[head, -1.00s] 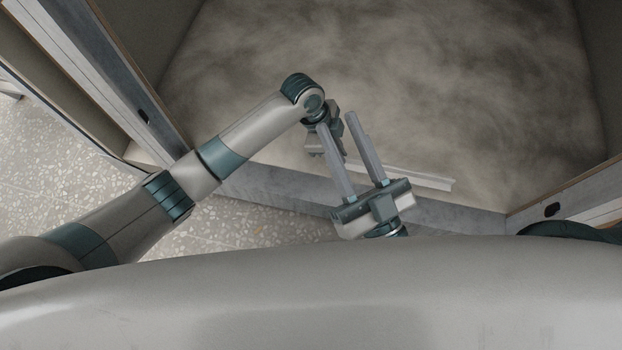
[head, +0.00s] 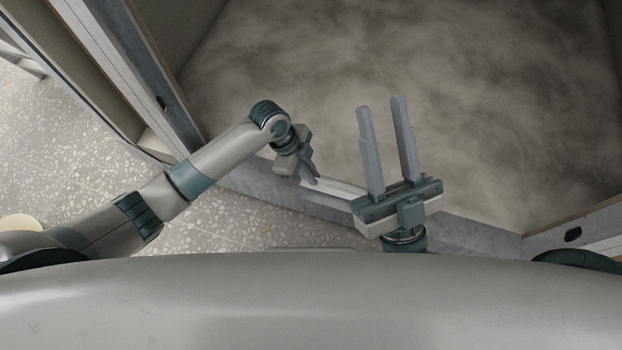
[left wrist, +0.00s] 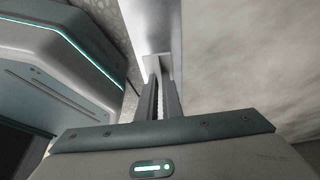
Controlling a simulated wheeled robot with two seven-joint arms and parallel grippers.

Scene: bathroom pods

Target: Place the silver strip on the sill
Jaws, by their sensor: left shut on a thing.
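The silver strip (head: 343,190) is a thin pale bar along the inner edge of the sill in the head view. My left gripper (head: 314,178) is shut on its left end. In the left wrist view the strip's pale end (left wrist: 157,64) shows at the closed fingertips, over the grey sill (left wrist: 152,20). The grey sill (head: 248,182) runs across the pod's front opening. I cannot tell whether the strip touches it. My right gripper (head: 382,104) is open and empty, above the pod floor. Its body hides part of the strip and sill.
The mottled pod floor (head: 480,110) beyond the sill is clear. Frame posts stand at the left (head: 150,85) and right (head: 590,232) of the opening. Speckled flooring (head: 235,220) lies in front of the sill.

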